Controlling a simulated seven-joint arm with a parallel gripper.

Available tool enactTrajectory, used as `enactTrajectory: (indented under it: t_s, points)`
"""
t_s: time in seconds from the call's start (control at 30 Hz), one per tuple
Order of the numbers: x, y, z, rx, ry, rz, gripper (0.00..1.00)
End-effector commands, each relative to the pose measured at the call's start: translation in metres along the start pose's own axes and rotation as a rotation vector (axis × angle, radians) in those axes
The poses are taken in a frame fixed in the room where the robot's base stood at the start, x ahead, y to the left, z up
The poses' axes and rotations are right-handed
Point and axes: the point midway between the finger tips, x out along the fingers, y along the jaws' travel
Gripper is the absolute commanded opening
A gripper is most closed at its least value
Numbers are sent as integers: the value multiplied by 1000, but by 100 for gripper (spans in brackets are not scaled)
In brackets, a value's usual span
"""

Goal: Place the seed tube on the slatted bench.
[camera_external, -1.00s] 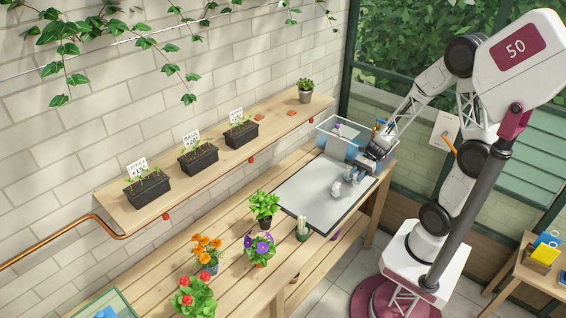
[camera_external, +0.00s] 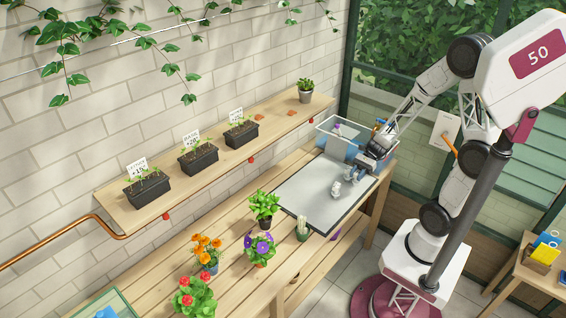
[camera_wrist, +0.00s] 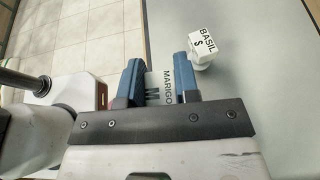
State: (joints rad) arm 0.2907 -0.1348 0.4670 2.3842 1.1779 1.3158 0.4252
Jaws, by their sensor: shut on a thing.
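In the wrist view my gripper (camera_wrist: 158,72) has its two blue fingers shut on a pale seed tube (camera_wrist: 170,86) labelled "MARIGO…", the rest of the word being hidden. A white tube labelled "BASIL" (camera_wrist: 206,42) stands apart, just beyond the right finger. In the external view my gripper (camera_external: 362,170) is low over the grey mat (camera_external: 300,196) at the bench's far end; the held tube is hard to make out there. The slatted bench (camera_external: 150,268) is wooden and runs toward the lower left.
A clear-sided bin (camera_external: 326,126) stands behind my gripper. A cactus (camera_external: 302,228) and several potted flowers, including a purple one (camera_external: 259,248), stand on the bench. A wall shelf (camera_external: 125,212) with seedling trays runs above. Bare slats show at the left.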

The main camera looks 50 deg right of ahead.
Motion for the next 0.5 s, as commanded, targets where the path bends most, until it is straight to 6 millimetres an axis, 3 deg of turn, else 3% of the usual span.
enactTrajectory:
  t_s: [0.5]
  points:
    - [-27,0,65,-3,1,-2,6]
